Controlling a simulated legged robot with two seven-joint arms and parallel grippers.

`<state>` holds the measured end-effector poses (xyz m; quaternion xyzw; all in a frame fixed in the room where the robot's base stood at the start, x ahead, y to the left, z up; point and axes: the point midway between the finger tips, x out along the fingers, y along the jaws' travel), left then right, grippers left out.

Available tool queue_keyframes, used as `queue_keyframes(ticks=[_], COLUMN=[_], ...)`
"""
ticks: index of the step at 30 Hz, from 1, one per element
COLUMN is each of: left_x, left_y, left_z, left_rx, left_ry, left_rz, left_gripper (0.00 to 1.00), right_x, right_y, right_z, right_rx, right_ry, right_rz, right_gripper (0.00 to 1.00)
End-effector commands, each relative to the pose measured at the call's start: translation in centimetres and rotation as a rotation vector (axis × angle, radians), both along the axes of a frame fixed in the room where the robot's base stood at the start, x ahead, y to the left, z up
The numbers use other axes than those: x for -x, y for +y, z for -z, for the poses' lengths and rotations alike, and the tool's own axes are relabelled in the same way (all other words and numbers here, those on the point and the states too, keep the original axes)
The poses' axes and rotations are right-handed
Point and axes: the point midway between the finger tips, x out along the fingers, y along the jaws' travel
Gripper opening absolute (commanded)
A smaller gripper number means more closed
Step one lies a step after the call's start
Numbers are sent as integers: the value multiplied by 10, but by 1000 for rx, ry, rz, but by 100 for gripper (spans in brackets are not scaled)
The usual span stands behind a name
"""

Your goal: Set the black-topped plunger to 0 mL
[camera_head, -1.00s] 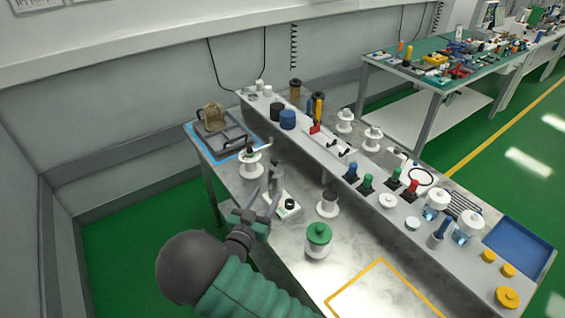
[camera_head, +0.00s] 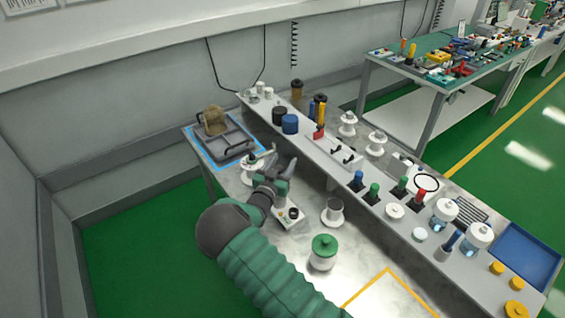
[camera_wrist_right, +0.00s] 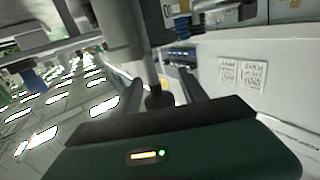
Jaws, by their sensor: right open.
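My right gripper (camera_head: 281,164) is over the left part of the steel bench, among the white stands, with its fingers apart. In the right wrist view, my right gripper (camera_wrist_right: 160,77) has one finger on each side of a thin grey rod with a black top (camera_wrist_right: 155,99). The rod runs into a thicker grey cylinder (camera_wrist_right: 122,28). The black top lies between the fingers near the palm; I cannot tell whether they touch it. In the head view the gripper hides this plunger. My left gripper is not in view.
A white box with a black knob (camera_head: 293,213) stands just below the gripper. A white spool stand (camera_head: 250,172) is close at its left. A green-lidded jar (camera_head: 324,252) and a grey-topped stand (camera_head: 333,211) are to the right. A raised shelf (camera_head: 378,208) runs behind.

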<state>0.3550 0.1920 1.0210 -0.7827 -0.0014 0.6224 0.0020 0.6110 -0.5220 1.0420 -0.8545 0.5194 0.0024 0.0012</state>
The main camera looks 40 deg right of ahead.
Motion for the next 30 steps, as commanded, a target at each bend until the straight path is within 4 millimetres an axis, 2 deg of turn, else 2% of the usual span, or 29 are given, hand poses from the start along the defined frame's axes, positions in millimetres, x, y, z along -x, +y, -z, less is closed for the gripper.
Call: queue_keyframes(ticks=[2, 13, 30], left_x=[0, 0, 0], left_y=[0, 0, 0], left_z=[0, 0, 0], left_rx=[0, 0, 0], left_ry=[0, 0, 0], left_rz=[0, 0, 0], left_gripper=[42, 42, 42], right_x=[0, -1, 0], right_y=[0, 1, 0], right_z=[0, 0, 0], right_rx=[0, 0, 0], right_ry=[0, 0, 0], right_rz=[0, 0, 0], right_gripper=[49, 1, 0])
